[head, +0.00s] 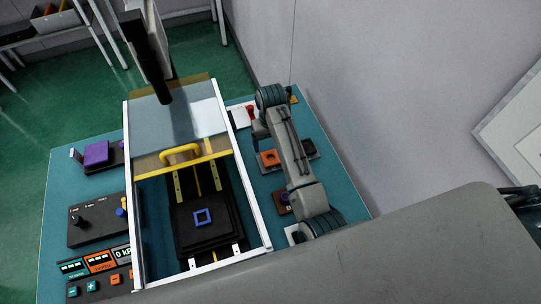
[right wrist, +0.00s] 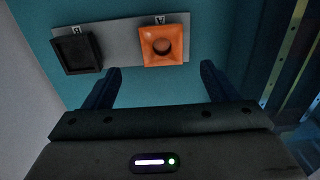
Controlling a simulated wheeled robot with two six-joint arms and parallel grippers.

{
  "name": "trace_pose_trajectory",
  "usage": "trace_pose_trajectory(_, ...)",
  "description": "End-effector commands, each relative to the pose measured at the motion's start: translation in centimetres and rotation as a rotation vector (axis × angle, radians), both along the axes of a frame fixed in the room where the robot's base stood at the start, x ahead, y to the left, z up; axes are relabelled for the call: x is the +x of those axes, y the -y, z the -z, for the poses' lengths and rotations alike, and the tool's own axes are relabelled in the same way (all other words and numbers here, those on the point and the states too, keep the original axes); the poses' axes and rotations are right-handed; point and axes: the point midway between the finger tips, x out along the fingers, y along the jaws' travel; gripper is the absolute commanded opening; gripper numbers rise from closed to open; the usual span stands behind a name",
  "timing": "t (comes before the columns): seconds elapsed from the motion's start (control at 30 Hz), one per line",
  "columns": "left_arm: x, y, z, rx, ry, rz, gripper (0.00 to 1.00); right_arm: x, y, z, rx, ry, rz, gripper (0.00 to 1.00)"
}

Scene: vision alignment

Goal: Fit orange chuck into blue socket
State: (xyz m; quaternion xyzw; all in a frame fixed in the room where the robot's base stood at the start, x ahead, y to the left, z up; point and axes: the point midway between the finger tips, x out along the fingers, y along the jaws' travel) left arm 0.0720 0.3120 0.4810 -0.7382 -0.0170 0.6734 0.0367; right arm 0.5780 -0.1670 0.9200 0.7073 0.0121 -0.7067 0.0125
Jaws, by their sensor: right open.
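The orange chuck (head: 266,160) sits on the right side of the teal table. In the right wrist view the orange chuck (right wrist: 165,24) is a square piece with a round hole, resting on a grey plate. My right gripper (right wrist: 158,72) is open and empty, its fingertips apart and just short of the chuck in the picture. In the head view my right arm reaches over this side, and the fingers cannot be made out. The blue socket (head: 195,218) is a square frame on the black stage inside the central machine. My left gripper is not in view.
A black square piece (right wrist: 76,52) sits beside the chuck on the plate (right wrist: 118,42). The machine has white rails, a clear cover (head: 200,115) and a yellow handle (head: 181,149). A purple block (head: 96,153) and control boxes stand at left. A wall borders the table's right side.

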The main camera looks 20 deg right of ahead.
Motion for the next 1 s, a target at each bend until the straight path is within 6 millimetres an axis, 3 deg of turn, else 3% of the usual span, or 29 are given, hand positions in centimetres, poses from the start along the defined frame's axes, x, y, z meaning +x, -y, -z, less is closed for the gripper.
trace_pose_trajectory(0.17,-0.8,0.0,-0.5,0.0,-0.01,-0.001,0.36,-0.1,0.0,1.7,0.001,-0.001,0.0,0.8)
trace_pose_trajectory(0.47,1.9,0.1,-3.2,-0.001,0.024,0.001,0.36,-0.4,-0.4,4.8,0.001,-0.002,0.0,0.8)
trace_pose_trajectory(0.6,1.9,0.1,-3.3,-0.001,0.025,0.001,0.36,-0.3,-0.3,6.5,0.0,0.0,0.0,0.8)
trace_pose_trajectory(0.9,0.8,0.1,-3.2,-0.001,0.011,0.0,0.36,-0.3,-0.3,7.1,0.001,0.002,0.001,0.8)
trace_pose_trajectory(1.0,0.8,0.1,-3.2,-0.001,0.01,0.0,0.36,-0.3,-0.3,7.1,0.001,0.002,0.001,0.62)
